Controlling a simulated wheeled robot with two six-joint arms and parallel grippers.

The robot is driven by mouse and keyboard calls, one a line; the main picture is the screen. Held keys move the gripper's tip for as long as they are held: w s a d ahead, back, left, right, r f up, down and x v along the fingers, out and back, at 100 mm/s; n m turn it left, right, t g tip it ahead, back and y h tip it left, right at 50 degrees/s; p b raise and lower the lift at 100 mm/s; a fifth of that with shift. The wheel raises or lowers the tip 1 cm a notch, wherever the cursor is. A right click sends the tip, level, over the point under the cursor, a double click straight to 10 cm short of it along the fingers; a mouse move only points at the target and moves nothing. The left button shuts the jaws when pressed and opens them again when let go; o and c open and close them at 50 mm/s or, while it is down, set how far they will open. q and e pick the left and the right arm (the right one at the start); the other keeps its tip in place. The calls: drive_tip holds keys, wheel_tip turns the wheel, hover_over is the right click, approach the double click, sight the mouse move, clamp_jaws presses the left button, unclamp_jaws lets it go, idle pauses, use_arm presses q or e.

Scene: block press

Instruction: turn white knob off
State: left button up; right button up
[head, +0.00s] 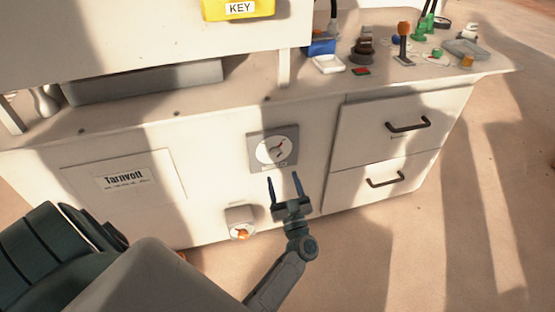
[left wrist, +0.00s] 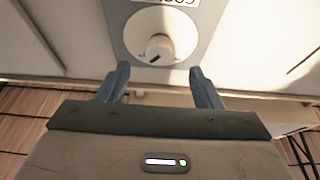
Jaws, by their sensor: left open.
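The white knob (left wrist: 159,47) stands out from a round white dial on a grey plate in the left wrist view. In the head view the round white dial (head: 272,150) is on its grey plate in the cabinet front, with a small dark and reddish mark on its face. My left gripper (head: 282,176) is open and empty just below the plate in the head view. In the left wrist view its blue fingers (left wrist: 160,70) are spread on either side below the knob, apart from it. My right gripper is not in view.
A box with an orange knob (head: 241,231) is low on the front, left of my left gripper. A panel labelled Tarnvolt (head: 125,178) is further left. Drawers with dark handles (head: 408,125) are at the right. Small items, including a blue box (head: 319,47), stand on top.

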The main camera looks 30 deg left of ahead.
sight(277, 158)
use_arm(q)
drive_tip(key=x, duration=0.7)
drive_tip(key=shift+w+a+r+b, duration=0.1)
drive_tip(key=shift+r+b, duration=0.1)
drive_tip(key=shift+b, duration=0.1)
drive_tip(key=c, duration=1)
